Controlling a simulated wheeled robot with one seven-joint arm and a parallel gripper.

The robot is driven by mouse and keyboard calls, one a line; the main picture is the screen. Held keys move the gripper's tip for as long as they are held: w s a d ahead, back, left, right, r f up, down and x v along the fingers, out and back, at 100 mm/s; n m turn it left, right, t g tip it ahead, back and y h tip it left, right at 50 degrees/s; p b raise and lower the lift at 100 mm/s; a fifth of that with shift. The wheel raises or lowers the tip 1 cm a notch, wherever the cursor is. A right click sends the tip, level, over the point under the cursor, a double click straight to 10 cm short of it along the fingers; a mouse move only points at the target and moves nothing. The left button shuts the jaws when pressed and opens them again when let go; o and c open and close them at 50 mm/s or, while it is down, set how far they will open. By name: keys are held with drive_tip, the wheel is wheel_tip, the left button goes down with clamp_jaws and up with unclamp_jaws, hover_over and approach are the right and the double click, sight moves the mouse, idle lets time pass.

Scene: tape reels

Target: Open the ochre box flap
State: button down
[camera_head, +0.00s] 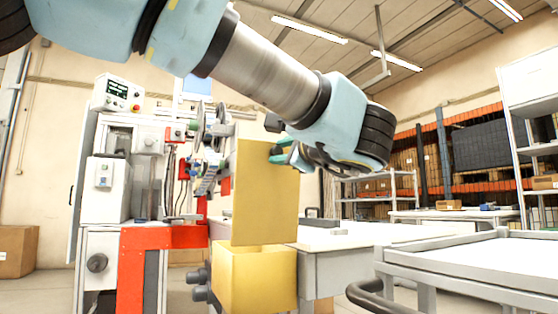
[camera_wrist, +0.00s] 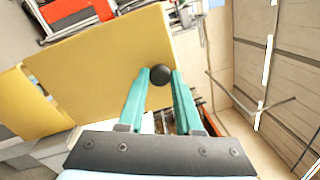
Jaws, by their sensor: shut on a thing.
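The ochre box (camera_head: 253,282) stands low in the middle of the head view. Its flap (camera_head: 258,195) is raised roughly upright above it. The flap also fills much of the wrist view (camera_wrist: 110,62), with a strip of the box (camera_wrist: 28,102) at its left. My gripper (camera_head: 283,154) is at the upper right edge of the flap. In the wrist view its teal fingers (camera_wrist: 162,78) are shut on a round black knob (camera_wrist: 161,75) at the flap's edge.
A machine with reels (camera_head: 207,130) and a red frame (camera_head: 165,238) stands left of the box. A white table (camera_head: 345,236) is behind and right of it. A grey-railed cart (camera_head: 470,262) is at front right. Shelves (camera_head: 375,186) stand behind.

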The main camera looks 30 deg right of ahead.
idle(0.3)
drive_tip(key=c, duration=0.6)
unclamp_jaws()
drive_tip(key=s, duration=0.3)
drive_tip(key=s+a+f+p, duration=0.1)
drive_tip(key=s, duration=0.3)
drive_tip(key=s+p, duration=0.1)
drive_tip(key=s, duration=0.2)
drive_tip(key=shift+s+a+f, duration=0.15)
drive_tip(key=shift+s+f, duration=0.05)
drive_tip(key=shift+s, duration=0.15)
